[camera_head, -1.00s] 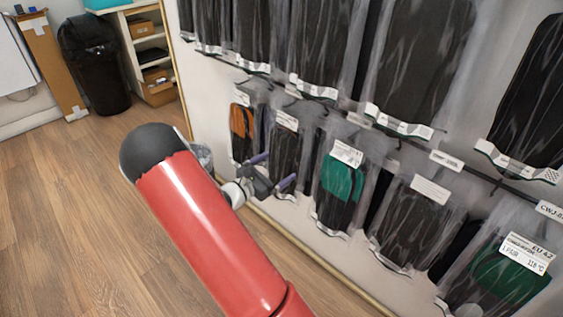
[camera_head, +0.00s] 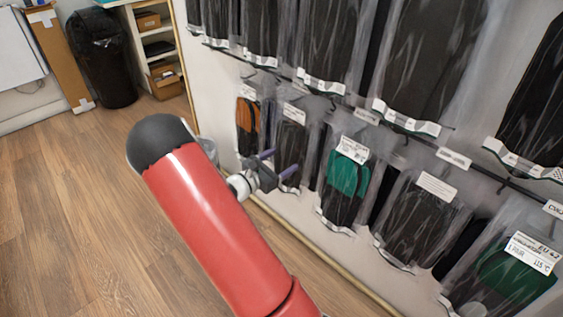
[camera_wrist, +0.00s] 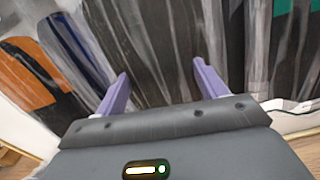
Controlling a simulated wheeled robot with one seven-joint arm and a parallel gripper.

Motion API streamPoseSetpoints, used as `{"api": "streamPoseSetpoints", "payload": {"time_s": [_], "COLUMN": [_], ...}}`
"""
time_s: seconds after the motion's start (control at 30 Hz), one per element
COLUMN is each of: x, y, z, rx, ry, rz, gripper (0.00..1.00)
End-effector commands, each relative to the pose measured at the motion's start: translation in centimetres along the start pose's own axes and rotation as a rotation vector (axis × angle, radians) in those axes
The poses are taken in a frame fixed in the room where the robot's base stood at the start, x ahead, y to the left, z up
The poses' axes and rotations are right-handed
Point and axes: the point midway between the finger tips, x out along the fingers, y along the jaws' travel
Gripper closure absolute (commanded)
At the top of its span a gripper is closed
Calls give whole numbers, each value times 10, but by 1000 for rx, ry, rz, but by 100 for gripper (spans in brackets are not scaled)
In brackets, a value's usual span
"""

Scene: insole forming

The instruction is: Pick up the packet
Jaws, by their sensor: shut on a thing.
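A black packet (camera_head: 290,145) in clear wrapping with a white label hangs in the lower row on the wall rack. My gripper (camera_head: 278,163) is at its lower part, with one purple finger on each side. In the wrist view the black packet (camera_wrist: 152,45) stands between the two fingers of my gripper (camera_wrist: 160,75), which is shut on it. The fingers stay a packet's width apart. The packet's bottom edge is hidden behind the gripper body in the wrist view.
An orange-and-black packet (camera_head: 247,125) hangs close on the left, and a green-and-black packet (camera_head: 346,178) on the right. More black packets (camera_head: 330,45) hang in the row above. A black bin (camera_head: 101,60) and shelves stand at the back left. The wooden floor (camera_head: 60,210) is clear.

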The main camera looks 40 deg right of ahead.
Motion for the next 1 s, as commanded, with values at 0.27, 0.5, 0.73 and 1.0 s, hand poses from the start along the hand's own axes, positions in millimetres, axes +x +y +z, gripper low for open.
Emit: {"api": "streamPoseSetpoints", "payload": {"time_s": [0.27, 0.5, 0.73, 1.0], "x": [-36, -101, -154, -179], "y": [2, 2, 2, 1], "z": [8, 8, 8, 9], "rx": [1, 1, 1, 1], "ry": [2, 2, 1, 0], "rz": [5, 7, 4, 0], "gripper": [53, 53, 53, 53]}}
